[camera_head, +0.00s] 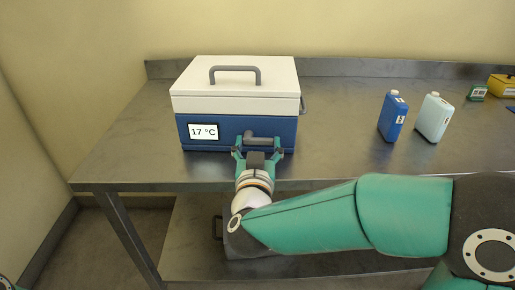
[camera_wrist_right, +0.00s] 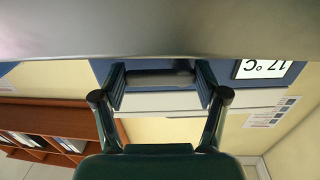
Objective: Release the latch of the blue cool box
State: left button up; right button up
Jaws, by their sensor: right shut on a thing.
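The blue cool box (camera_head: 235,128) stands on the metal table with its white lid (camera_head: 235,85) down. A grey carrying handle (camera_head: 235,70) is on top of the lid. The grey latch (camera_head: 263,138) sticks out of the blue front, right of the 17 °C display (camera_head: 204,131). My right gripper (camera_head: 260,149) is at the front, shut on the latch bar. In the right wrist view, turned upside down, the grey bar (camera_wrist_right: 160,78) lies between the fingers (camera_wrist_right: 161,88). Its ends are partly hidden by them.
On the metal table (camera_head: 335,120), a blue bottle (camera_head: 392,117) and a pale bottle (camera_head: 433,117) stand right of the box. A small green box (camera_head: 478,93) and a yellow case (camera_head: 502,86) are farther right. The table left of the box is clear.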

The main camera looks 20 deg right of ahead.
jog(key=shift+f, duration=0.15)
jog(key=o, duration=1.2)
jog(key=shift+c, duration=0.2)
jog(key=shift+s, duration=0.1)
jog(key=v, duration=1.2)
